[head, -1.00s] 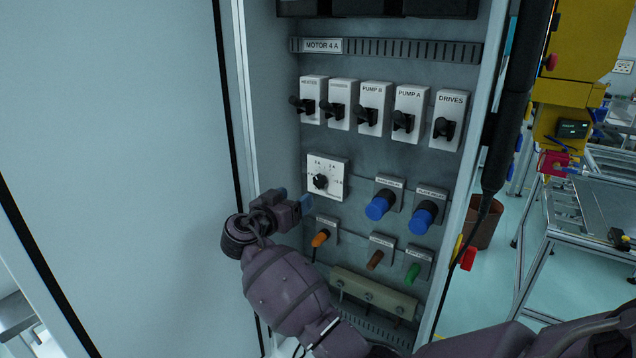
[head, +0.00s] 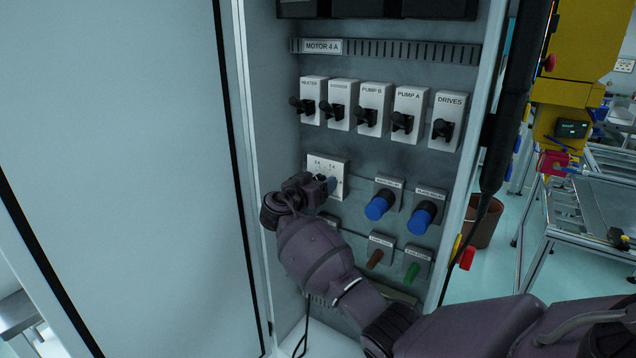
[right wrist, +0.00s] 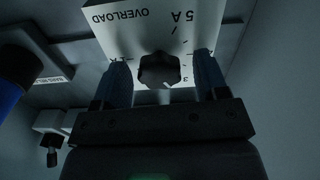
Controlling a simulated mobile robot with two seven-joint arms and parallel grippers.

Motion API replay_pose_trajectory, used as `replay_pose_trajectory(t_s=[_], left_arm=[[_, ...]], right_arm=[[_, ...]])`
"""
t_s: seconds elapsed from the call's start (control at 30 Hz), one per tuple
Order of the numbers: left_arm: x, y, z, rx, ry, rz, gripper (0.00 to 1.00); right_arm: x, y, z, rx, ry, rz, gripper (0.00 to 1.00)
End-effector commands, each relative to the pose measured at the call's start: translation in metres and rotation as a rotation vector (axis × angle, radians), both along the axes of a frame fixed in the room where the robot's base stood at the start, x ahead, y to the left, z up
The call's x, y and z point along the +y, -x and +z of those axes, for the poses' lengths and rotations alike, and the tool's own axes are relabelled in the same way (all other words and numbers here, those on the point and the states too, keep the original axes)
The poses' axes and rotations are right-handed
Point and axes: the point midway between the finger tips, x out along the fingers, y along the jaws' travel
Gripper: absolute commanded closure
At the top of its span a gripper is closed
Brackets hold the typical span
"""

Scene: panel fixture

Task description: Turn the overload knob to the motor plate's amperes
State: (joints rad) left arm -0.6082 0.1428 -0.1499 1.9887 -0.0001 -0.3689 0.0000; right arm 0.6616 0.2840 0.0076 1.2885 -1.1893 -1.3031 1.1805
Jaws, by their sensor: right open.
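The motor plate (head: 322,46) at the top left of the panel reads "MOTOR 4 A". The white overload dial plate (head: 341,166) is below the switches, partly hidden by my right gripper (head: 327,184). In the right wrist view the dark overload knob (right wrist: 158,70) shows against the dial, whose print "OVERLOAD" and "5 A" appears upside down. A pale mark shows at the knob's lower edge in that view. My right gripper's fingers are open, one on each side of the knob; I cannot tell whether they touch it. My left gripper is not in view.
Several labelled black switches, from HEATER to DRIVES (head: 447,120), stand above the dial. Two blue knobs (head: 380,205) (head: 424,217) are to its right, with brown (head: 375,259) and green (head: 412,272) ones below. The cabinet's side wall is close on the left.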

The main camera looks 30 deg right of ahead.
Motion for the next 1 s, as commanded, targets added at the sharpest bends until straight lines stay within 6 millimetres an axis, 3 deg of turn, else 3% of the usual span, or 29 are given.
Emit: replay_pose_trajectory(t_s=[0.17, 0.4, 0.5, 1.0], left_arm=[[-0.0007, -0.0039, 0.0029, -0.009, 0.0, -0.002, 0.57], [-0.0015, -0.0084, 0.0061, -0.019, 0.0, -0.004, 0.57], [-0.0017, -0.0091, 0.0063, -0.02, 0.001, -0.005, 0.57], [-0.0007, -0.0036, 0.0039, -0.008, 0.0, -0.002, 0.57]], right_arm=[[0.0001, 0.0, -0.0001, 0.0, 0.0, 0.0, 0.34], [0.0003, 0.0001, -0.0002, 0.0, 0.0, 0.0, 0.71], [0.0004, 0.0002, -0.0002, 0.0, 0.0, 0.0, 0.82], [0.0005, 0.0002, 0.0, 0.148, 0.06, -0.001, 0.82]])
